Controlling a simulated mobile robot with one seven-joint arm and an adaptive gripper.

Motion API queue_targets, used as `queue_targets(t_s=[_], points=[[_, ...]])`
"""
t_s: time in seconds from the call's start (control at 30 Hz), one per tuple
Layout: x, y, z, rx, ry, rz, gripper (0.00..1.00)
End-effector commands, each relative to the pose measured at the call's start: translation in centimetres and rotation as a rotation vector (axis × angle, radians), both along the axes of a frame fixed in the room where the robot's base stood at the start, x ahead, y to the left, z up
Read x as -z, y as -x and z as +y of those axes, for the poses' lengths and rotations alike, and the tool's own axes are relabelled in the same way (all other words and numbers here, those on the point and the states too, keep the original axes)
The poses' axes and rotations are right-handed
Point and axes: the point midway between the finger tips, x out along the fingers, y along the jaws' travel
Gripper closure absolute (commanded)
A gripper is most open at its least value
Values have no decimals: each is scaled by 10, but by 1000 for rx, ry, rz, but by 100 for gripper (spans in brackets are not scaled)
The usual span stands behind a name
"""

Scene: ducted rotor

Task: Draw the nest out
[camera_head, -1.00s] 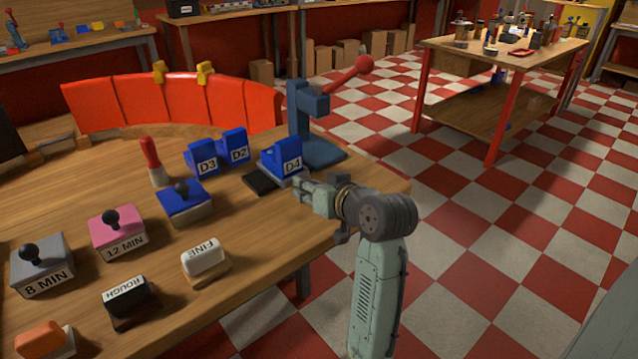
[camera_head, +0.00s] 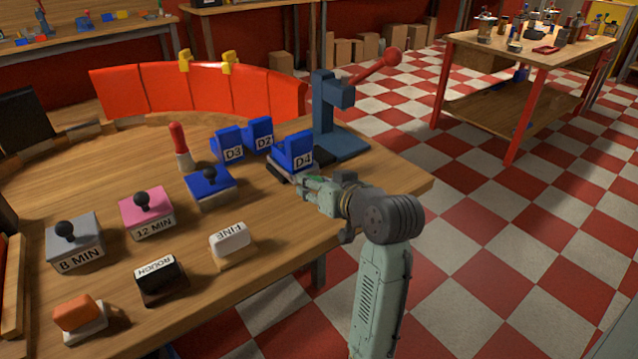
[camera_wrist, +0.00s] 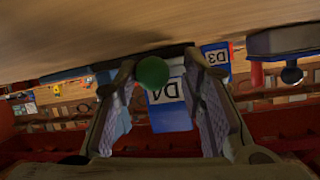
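The nest is a blue block labelled D4 (camera_head: 292,153) on a low pale base at the table's right side. A black pad (camera_head: 274,172) shows in part at its left. My gripper (camera_head: 309,188) is low beside the D4 nest, on its near side. In the wrist view, my gripper (camera_wrist: 160,80) is open, its fingers spread either side of a green ball knob (camera_wrist: 152,72) in front of the D4 label (camera_wrist: 167,92). A gap shows between the knob and the right finger; contact at the left finger is unclear.
Blue blocks D3 (camera_head: 228,146) and D2 (camera_head: 259,134) stand left of D4. A blue lever press (camera_head: 332,115) with a red knob stands behind it. Several button boxes, such as the pink one (camera_head: 147,212), fill the left. The table's front right edge is near my arm.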

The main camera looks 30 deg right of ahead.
Motion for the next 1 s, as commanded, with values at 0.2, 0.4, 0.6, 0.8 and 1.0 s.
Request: queue_targets(t_s=[0.2, 0.4, 0.6, 0.8, 1.0], points=[[0, 0, -1, 2, 1, -1, 54], [-1, 1, -2, 5, 1, -2, 54], [-10, 22, -2, 8, 1, -3, 54], [-26, 62, 0, 8, 4, -3, 54], [-40, 95, 2, 5, 2, -3, 54]])
